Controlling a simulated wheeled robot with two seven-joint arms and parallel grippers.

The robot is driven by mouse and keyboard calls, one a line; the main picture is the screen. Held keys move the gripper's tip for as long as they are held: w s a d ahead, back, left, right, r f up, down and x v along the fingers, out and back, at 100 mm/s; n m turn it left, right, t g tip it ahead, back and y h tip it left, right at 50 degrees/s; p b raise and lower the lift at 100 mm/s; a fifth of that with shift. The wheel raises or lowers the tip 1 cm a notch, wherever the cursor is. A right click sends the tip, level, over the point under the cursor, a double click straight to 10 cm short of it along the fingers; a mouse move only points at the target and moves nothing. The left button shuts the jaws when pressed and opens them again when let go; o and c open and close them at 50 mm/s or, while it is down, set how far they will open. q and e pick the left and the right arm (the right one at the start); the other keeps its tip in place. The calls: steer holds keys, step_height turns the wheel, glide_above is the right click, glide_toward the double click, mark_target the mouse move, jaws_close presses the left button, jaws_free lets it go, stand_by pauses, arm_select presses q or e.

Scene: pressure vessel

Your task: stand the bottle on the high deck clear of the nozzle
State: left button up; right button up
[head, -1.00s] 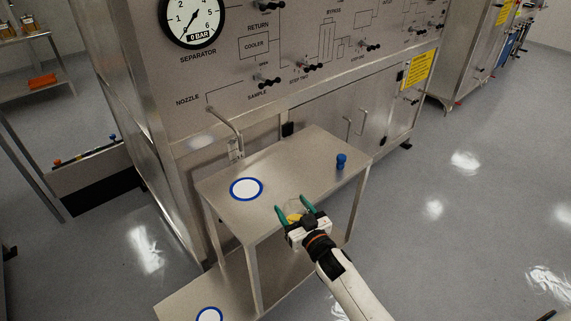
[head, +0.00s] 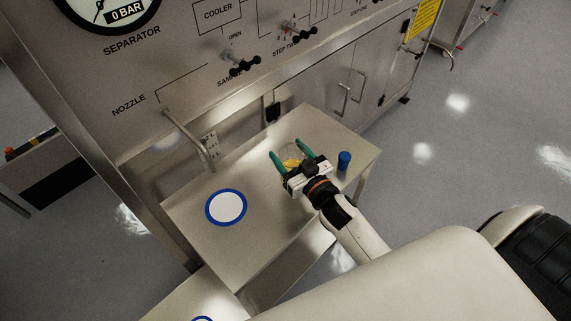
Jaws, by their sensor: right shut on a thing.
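My right gripper (head: 291,160) is shut on a clear bottle (head: 292,162) with yellow contents, which is partly hidden by the gripper. The gripper and bottle are over the right half of the high deck (head: 262,217). I cannot tell whether the bottle touches the deck. The nozzle (head: 190,142) is a bent metal tube on the panel, ending over the deck's back left, apart from the bottle. A white disc with a blue ring (head: 226,208) lies on the deck at left. My left gripper is not in view.
A blue cap-like piece (head: 344,160) stands on the deck just right of my gripper. A lower deck (head: 185,300) with another blue ring (head: 202,319) is at the bottom. The panel with black valve handles (head: 240,65) rises behind the deck.

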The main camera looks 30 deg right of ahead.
steer(key=shift+f, duration=1)
step_height(320, 180, down, 3)
steer(key=shift+w+f+b, duration=0.15)
steer(key=shift+b, duration=0.15)
steer(key=shift+f, duration=0.15)
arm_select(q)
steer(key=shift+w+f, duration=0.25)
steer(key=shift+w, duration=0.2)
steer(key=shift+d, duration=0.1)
arm_select(e)
steer(key=shift+f, duration=0.2)
steer(key=o, duration=1)
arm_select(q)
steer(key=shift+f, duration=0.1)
arm_select(e)
steer(key=shift+o, duration=0.2)
